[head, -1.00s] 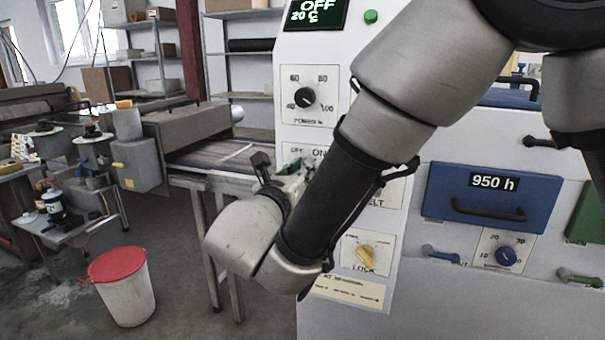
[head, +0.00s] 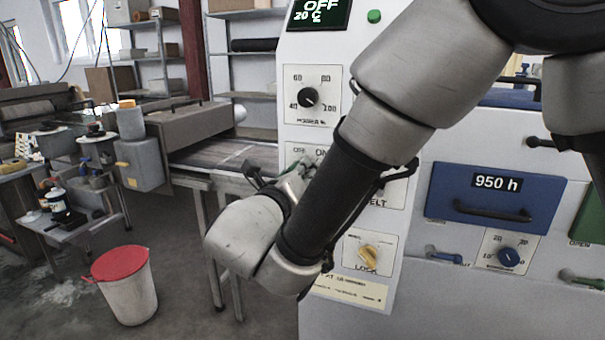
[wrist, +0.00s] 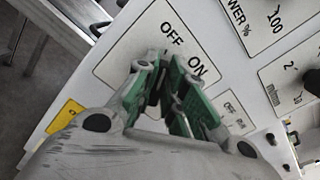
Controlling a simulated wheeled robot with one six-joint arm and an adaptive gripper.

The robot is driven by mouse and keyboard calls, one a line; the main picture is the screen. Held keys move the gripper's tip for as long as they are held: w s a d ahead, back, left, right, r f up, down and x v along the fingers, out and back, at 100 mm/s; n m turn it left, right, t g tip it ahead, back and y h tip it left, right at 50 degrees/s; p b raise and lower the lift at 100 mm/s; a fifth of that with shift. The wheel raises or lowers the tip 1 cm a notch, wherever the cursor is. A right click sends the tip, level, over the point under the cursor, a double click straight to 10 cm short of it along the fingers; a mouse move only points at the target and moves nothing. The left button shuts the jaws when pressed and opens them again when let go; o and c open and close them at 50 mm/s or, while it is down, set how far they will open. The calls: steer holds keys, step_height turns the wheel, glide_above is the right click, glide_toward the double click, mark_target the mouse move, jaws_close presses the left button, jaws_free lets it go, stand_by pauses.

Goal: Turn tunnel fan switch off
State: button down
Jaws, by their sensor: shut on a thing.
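The fan switch plate (wrist: 122,50), marked OFF and ON, is on the white control panel and fills the middle of the wrist view. It also shows in the head view (head: 297,150), partly covered by my arm. My gripper (wrist: 164,68) has its green-padded fingers at the plate, just below the OFF and ON words. It is shut on the switch, whose dark body (wrist: 164,86) shows only a little between the fingers. The exact setting of the switch is hidden by them. In the head view my gripper (head: 294,178) is pressed close to the panel.
A power dial (head: 308,97) is above the plate, and a yellow lock knob (head: 368,255) is lower on the panel. A blue drawer (head: 492,197) is to the right. A conveyor belt (head: 225,157) and a red-lidded bin (head: 125,285) are to the left.

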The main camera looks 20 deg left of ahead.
steer(key=c, duration=1.5)
jaws_free()
steer(key=s+a, duration=0.1)
steer(key=s, duration=1.1)
